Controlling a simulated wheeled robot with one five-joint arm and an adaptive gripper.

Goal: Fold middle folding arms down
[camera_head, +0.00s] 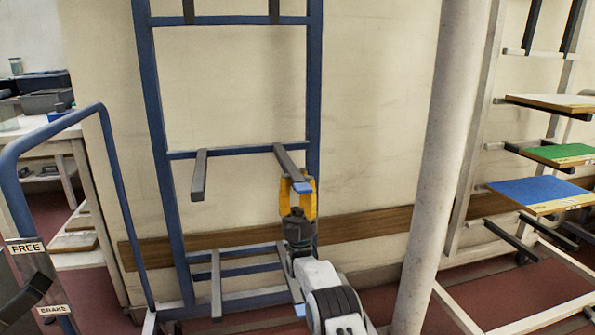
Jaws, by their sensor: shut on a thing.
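A blue rack frame (160,120) stands against the wall. From its middle crossbar (240,151), two grey middle folding arms stick out towards me: the left middle arm (199,175) and the right middle arm (286,160). My gripper (300,184), with yellow fingers, is shut on the right middle arm near that tip. The left middle arm is free. A lower left arm (216,284) shows beneath; my arm covers part of the rack's lower right.
A pale round column (442,150) stands right of my arm. Beyond it is another rack (470,130) with white, green and blue boards. A blue handle (15,170) with FREE and BRAKE labels is at left, before a cluttered workbench (45,128).

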